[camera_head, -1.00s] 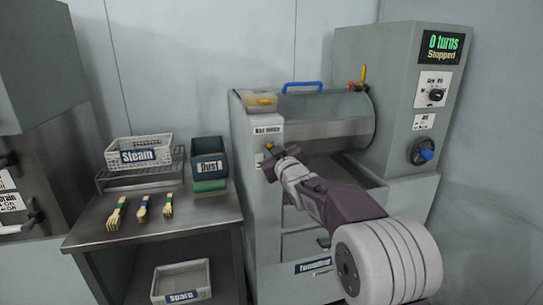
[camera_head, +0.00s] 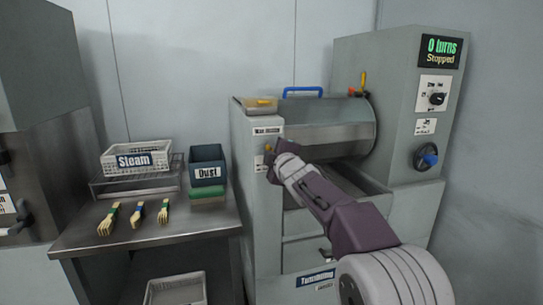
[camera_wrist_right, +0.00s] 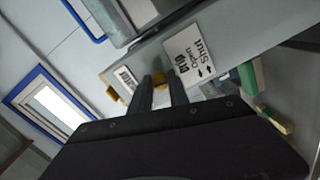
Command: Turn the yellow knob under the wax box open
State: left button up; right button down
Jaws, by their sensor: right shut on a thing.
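The wax box (camera_head: 260,105) is a small tray on top of the grey machine's left block, with a yellow piece in it and a label below. The yellow knob (camera_head: 268,147) is on the front face under that label, partly hidden by my right gripper (camera_head: 270,160). In the right wrist view the yellow knob (camera_wrist_right: 160,84) shows between the two dark fingers of my right gripper (camera_wrist_right: 160,82), which is shut on it. A white label with "Open" and "Shut" arrows (camera_wrist_right: 190,55) is beside the fingers. My left gripper is not in view.
A steel table (camera_head: 150,228) at left holds a "Steam" basket (camera_head: 137,157) on a rack, a dark "Dust" bin (camera_head: 207,163) and several wooden utensils (camera_head: 137,215). The machine's drum (camera_head: 328,125) and control column (camera_head: 428,90), reading "0 turns Stopped", are right of the knob.

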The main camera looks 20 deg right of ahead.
jog(key=shift+n+b, duration=0.3)
jog(key=shift+n, duration=0.5)
jog(key=c, duration=1.3)
grip_release()
jog(key=shift+o, duration=0.2)
jog(key=s, duration=0.9)
jog(key=shift+a, duration=0.3)
